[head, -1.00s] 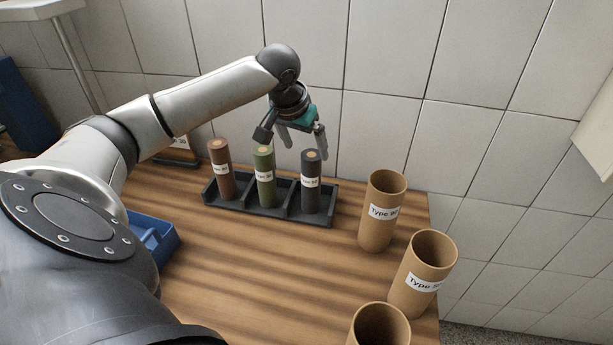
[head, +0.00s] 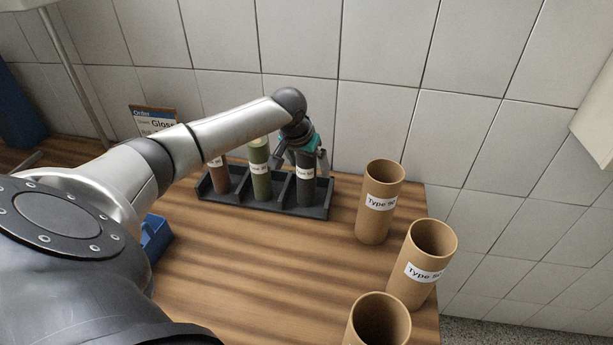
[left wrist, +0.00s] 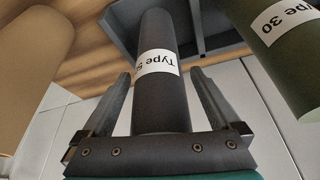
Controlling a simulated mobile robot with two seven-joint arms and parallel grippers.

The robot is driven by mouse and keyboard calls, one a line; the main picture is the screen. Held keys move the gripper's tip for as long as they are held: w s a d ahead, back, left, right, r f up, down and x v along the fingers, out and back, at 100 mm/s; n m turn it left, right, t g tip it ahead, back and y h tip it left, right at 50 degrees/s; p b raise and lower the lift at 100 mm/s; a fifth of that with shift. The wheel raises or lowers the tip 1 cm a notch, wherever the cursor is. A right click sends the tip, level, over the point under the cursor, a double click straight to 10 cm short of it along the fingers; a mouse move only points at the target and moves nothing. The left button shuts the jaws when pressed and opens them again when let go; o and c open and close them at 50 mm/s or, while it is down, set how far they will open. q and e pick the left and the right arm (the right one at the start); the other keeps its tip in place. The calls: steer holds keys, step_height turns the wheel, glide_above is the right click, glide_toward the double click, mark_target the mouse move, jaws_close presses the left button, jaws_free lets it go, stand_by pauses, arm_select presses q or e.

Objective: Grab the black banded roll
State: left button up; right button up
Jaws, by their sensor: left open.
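The black roll (head: 305,186) stands upright in the right compartment of a dark rack (head: 250,205), with a white label band around it. In the left wrist view the black roll (left wrist: 158,95) rises between the two fingers. My left gripper (left wrist: 163,85) is open, with a finger on each side of the roll and a gap visible at each side. In the head view my left gripper (head: 305,160) is around the roll's upper part and hides its top. My right gripper is not in view.
A green roll (head: 260,183) and a brown roll (head: 218,178) stand in the same rack, to the left. Several brown cardboard tubes (head: 378,220) stand on the table at right. A blue bin (head: 157,238) is at left, and a tiled wall is behind.

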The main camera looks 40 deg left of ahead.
arm_select(q)
jaws_close()
stand_by(0.8)
